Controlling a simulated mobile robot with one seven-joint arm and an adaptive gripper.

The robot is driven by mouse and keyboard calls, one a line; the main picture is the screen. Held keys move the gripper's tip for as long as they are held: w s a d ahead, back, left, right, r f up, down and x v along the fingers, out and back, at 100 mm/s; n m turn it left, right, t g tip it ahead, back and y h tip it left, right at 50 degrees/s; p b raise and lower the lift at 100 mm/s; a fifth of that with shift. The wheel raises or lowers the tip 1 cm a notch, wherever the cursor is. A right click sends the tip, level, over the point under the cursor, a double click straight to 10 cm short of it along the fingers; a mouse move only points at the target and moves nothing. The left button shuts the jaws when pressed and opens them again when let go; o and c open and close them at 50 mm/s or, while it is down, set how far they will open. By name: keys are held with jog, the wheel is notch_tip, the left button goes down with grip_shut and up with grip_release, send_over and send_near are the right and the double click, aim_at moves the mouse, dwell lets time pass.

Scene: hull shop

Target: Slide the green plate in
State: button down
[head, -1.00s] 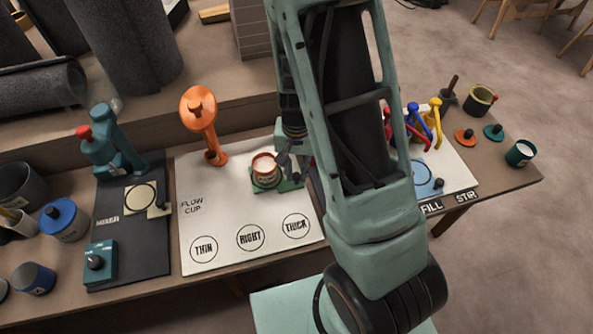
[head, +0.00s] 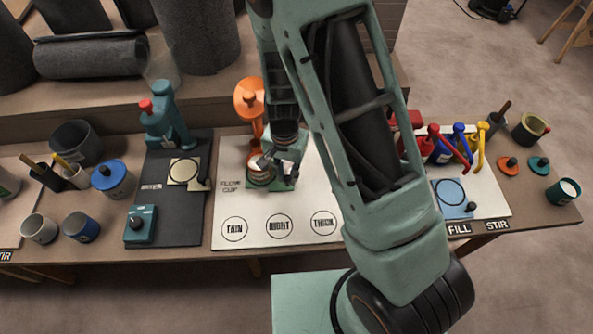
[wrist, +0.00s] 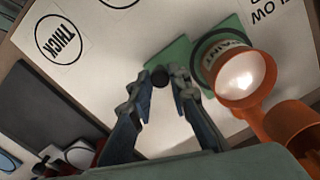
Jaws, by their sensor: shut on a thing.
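The green plate (head: 283,185) lies flat on the white FLOW CUP board (head: 300,205), and it also shows in the wrist view (wrist: 165,65). A paint tin (head: 260,172) with a cream label stands at the plate, left of my gripper (head: 282,168). Green shows on both sides of the tin (wrist: 207,50) in the wrist view. My gripper (wrist: 160,82) is shut on the plate's dark knob (wrist: 160,76). The orange flow cup stand (head: 249,98) rises just behind the tin; its orange part (wrist: 290,125) is close beside the tin in the wrist view.
The THIN (head: 234,229), RIGHT and THICK circles on the front of the board are bare. A dark mixer board (head: 178,220) with a teal machine stands to the left. Coloured-handled tools (head: 460,140) stand at the right, beyond my arm.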

jog(key=shift+a, duration=0.3)
jog(key=c, duration=1.8)
grip_release()
notch_tip(320, 180, up, 12)
jog(key=shift+r, duration=0.1)
